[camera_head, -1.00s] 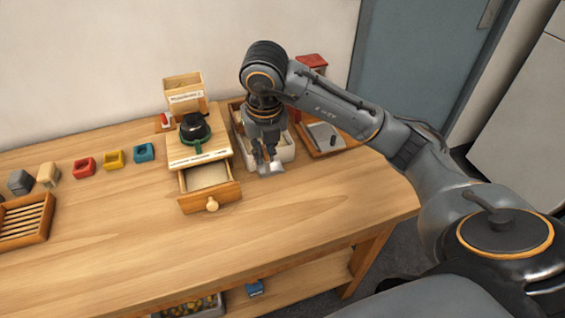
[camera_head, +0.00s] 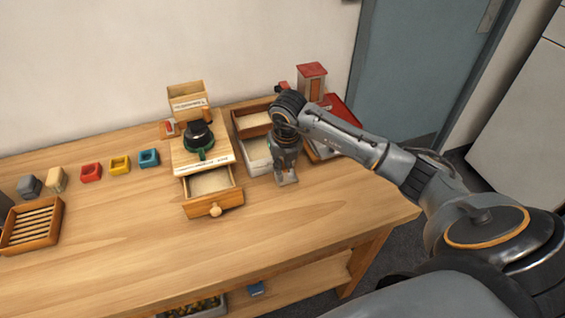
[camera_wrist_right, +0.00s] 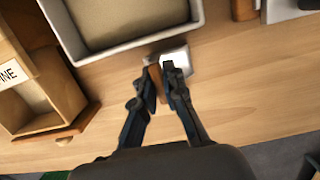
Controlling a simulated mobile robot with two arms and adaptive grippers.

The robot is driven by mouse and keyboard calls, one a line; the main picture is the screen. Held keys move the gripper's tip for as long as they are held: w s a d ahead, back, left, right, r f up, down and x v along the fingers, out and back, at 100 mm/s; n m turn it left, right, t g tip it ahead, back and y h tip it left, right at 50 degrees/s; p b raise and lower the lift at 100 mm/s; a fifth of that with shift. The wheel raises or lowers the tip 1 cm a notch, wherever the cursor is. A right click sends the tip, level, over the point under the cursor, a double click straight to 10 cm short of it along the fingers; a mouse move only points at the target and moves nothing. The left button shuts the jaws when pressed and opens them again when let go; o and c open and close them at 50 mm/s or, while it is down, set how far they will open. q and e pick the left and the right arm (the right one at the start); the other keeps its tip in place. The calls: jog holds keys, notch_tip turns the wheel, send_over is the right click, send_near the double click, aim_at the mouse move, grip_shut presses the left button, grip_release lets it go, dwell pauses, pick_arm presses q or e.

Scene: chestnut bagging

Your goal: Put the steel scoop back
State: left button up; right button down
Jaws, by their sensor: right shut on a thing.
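My right gripper (camera_head: 287,180) is low over the table, in front of the right corner of a white bin (camera_head: 254,168). In the right wrist view my right gripper (camera_wrist_right: 162,84) is shut on the steel scoop (camera_wrist_right: 178,54), whose bright metal part lies beyond the fingers. A brown handle-like part shows between the fingers. The scoop is just outside the front wall of the white bin, which also shows in the wrist view (camera_wrist_right: 130,45). I cannot tell whether the scoop touches the table. My left gripper is out of view.
A wooden mill-like box with an open drawer (camera_head: 214,205) stands left of the bin. A wooden tray with a red part (camera_head: 345,112) and a red-topped box (camera_head: 312,80) are at the right. Coloured blocks (camera_head: 120,165) sit left. The front table is clear.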

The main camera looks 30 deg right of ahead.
jog(key=shift+f, duration=0.1)
jog(key=shift+f, duration=0.15)
jog(key=c, duration=1.4)
grip_release()
jog(key=shift+r, duration=0.55)
jog(key=r+b, duration=0.1)
jog(key=r, duration=0.2)
jog(key=s+r+b, duration=0.1)
jog(key=r, duration=0.3)
jog(key=r+b, duration=0.1)
jog(key=r, duration=0.3)
jog(key=shift+s+a+r, duration=0.15)
jog(key=shift+s+a, duration=0.1)
jog(key=shift+s, duration=0.15)
